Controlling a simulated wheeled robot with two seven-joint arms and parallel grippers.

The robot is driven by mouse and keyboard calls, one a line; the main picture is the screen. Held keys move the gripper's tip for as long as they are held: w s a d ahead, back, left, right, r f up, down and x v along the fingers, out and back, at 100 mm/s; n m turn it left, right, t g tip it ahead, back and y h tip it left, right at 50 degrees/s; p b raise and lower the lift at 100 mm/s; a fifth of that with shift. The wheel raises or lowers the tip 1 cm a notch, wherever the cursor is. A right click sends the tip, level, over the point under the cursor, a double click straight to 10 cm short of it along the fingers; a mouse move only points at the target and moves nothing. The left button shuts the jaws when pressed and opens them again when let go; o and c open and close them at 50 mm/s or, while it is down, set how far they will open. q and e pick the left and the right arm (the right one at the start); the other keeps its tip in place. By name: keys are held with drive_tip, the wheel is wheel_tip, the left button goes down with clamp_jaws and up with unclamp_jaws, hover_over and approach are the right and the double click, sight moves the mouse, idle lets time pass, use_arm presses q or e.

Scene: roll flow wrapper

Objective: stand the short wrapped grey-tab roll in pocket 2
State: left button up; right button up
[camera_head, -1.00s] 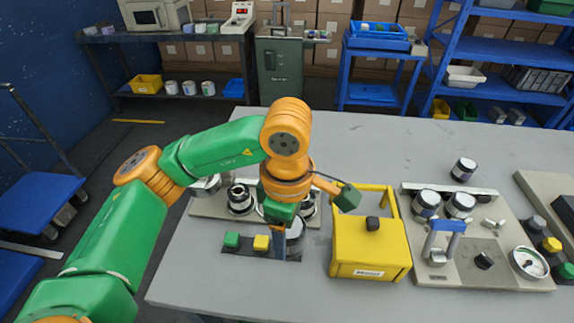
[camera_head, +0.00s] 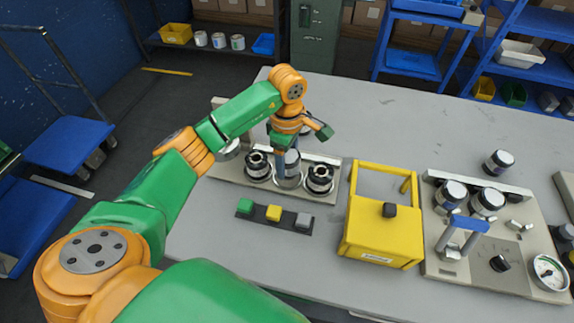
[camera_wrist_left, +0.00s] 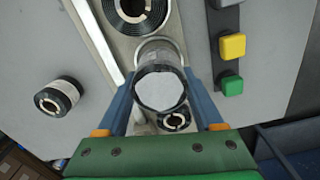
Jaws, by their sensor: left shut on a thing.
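My left gripper (camera_head: 288,158) is shut on a short wrapped roll (camera_head: 292,163), held upright over the pocket plate (camera_head: 222,170) on the left of the table. In the left wrist view the roll (camera_wrist_left: 160,88) shows its pale round end between the two blue fingers of the left gripper (camera_wrist_left: 165,97). A metal ring of the middle pocket (camera_head: 288,182) shows around or just under the roll. I cannot tell whether the roll touches the pocket floor. Black-and-white rolls stand on both sides, left (camera_head: 258,167) and right (camera_head: 320,179). My right gripper is out of view.
A strip with green, yellow and grey blocks (camera_head: 274,214) lies in front of the plate. A yellow box with a handle frame (camera_head: 382,238) stands to the right. Beyond it is a plate with rolls and a blue-handled clamp (camera_head: 467,225). The table behind is mostly clear.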

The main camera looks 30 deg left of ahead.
sight(287, 167)
use_arm(q)
wheel_tip(287, 167, down, 3)
drive_tip(key=shift+a+r+p, duration=0.1)
drive_tip(key=shift+p, duration=0.6)
drive_tip(key=shift+f, duration=0.25)
drive_tip(key=shift+w+f+b, duration=0.1)
drive_tip(key=shift+f+b, duration=0.1)
drive_tip(key=shift+b, duration=0.1)
drive_tip(key=o, duration=1.5)
drive_tip(key=shift+r+p, duration=0.3)
drive_tip(key=shift+r, duration=0.35)
wheel_tip(287, 167, up, 11)
drive_tip(key=shift+r+b, duration=0.1)
drive_tip(key=shift+b, duration=0.6)
